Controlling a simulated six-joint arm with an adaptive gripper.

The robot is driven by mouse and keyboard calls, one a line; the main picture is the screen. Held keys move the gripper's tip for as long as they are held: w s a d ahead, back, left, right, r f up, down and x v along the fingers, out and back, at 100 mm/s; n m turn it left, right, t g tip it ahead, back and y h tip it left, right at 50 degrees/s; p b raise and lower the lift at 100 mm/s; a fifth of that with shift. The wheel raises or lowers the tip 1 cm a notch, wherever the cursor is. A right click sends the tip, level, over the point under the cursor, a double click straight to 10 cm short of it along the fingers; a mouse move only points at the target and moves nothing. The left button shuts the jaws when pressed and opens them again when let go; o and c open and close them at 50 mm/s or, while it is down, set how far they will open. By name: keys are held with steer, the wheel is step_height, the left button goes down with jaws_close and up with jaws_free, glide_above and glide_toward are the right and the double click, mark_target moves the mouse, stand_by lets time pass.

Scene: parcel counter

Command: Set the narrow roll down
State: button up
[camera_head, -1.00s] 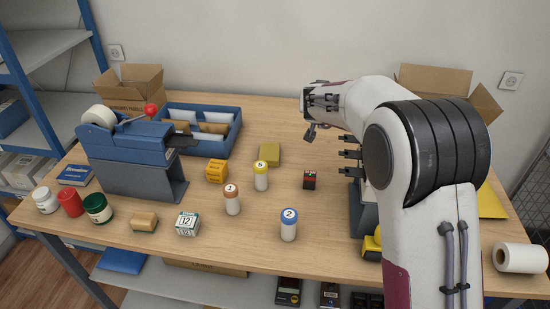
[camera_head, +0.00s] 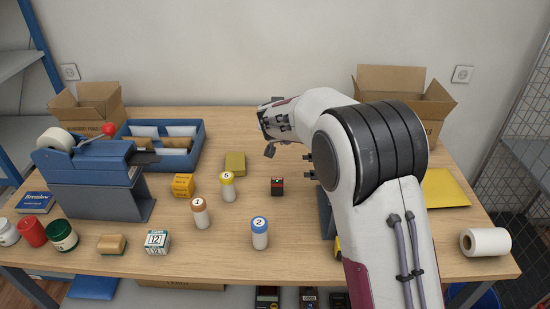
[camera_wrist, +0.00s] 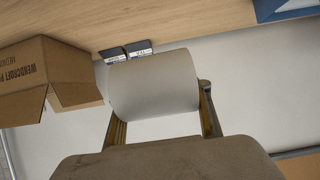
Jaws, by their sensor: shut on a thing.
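My gripper (camera_wrist: 160,108) is shut on a pale grey-white roll (camera_wrist: 154,80) in the wrist view. The roll sits crosswise between the two fingers, one at each side, with its curved face toward the camera. I take it for the narrow roll; its core is not visible. In the head view my arm covers the fingers and the held roll does not show. Another white roll (camera_head: 488,242) lies on its side at the right front of the table (camera_head: 400,262).
Bottles (camera_head: 260,233) and small boxes (camera_head: 156,241) stand across the middle and front left. A blue dispenser (camera_head: 85,175) and blue tray (camera_head: 190,139) are at left. An open carton (camera_head: 442,108) stands back right, near a yellow envelope (camera_head: 444,188). Some right-hand tabletop is clear.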

glide_above(278, 165)
steer(key=shift+f, duration=5.65)
steer(key=shift+f, duration=2.3)
steer(key=shift+f, duration=0.1)
steer(key=o, duration=1.3)
steer(key=shift+s, duration=0.1)
steer(key=shift+o, duration=0.2)
steer(key=shift+s+a+r, duration=0.1)
steer(key=shift+s+r, duration=0.2)
steer(key=shift+r, duration=0.05)
steer(key=shift+v, duration=5.6)
steer(key=shift+o, duration=0.5)
